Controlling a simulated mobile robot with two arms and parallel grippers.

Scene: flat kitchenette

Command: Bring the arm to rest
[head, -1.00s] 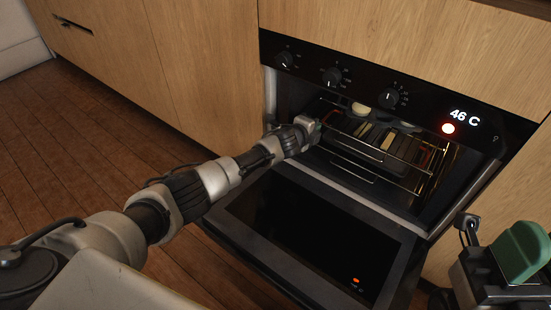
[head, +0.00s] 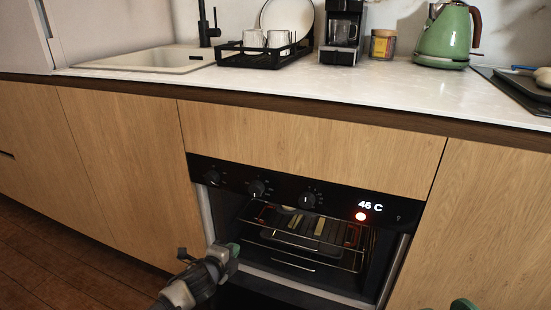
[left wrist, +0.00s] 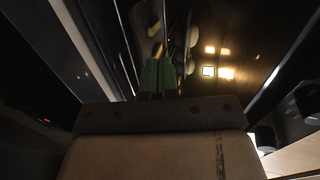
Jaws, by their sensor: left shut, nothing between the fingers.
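My left arm reaches in from the bottom of the head view. Its gripper (head: 232,251) is in front of the open oven (head: 290,194), just left of and below the rack. In the left wrist view the green fingertips (left wrist: 157,75) are together with nothing between them. The wire rack (head: 300,240) holds a dark tray with pale food pieces, too small to make out. A green tip of my right gripper (head: 462,304) shows at the bottom edge; the rest is out of frame.
The oven display reads 46 C beside a red light. The white counter (head: 330,95) above carries a dish rack (head: 262,58), a coffee maker (head: 342,30), a candle jar (head: 383,45) and a green kettle (head: 445,35). Wooden floor lies open at left.

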